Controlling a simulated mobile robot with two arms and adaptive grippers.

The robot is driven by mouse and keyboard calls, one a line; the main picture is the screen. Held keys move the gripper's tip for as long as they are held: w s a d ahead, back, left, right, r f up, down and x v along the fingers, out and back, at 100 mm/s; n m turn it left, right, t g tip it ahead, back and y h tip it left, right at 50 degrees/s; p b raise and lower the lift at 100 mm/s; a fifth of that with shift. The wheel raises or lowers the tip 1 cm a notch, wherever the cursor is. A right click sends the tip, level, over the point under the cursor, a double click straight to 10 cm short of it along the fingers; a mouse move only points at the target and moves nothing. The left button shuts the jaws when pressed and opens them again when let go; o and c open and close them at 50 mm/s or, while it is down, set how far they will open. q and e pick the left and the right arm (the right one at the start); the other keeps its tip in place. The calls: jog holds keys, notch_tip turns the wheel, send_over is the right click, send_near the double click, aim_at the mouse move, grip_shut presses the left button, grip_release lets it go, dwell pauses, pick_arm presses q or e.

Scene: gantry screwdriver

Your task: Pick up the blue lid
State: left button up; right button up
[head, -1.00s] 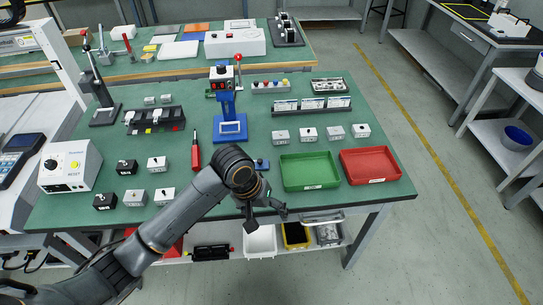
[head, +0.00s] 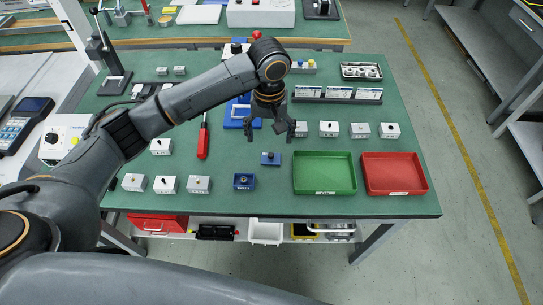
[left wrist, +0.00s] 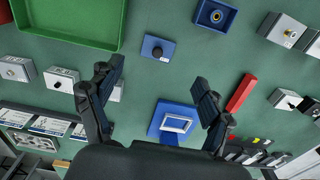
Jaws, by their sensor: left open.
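The blue lid (head: 270,158) is a small flat blue plate with a dark knob on top. It lies on the green table, left of the green tray, and also shows in the left wrist view (left wrist: 158,48). My left gripper (head: 270,136) is open and empty, with its fingers spread above the table near the lid. In the left wrist view the lid is beyond the open fingertips (left wrist: 158,76), apart from them. An open blue box (head: 244,181) sits close to the lid, at its lower left. My right gripper is not in view.
A green tray (head: 325,188) and a red tray (head: 395,190) stand to the right. Several grey boxes (head: 198,185) sit to the left and more (head: 329,129) behind the trays. A red screwdriver (head: 203,140) lies left of the gripper. A blue fixture (head: 236,112) is behind it.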

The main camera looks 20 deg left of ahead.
aim_at(271, 156)
pick_arm(q)
notch_tip(271, 156, down, 3)
jog(key=shift+w, duration=0.1)
jog(key=shift+f, duration=0.95)
notch_tip(271, 156, down, 4)
jog(key=shift+d+r, duration=0.1)
jog(key=shift+r, duration=0.1)
jog(key=shift+f, duration=0.2)
jog(key=c, duration=0.9)
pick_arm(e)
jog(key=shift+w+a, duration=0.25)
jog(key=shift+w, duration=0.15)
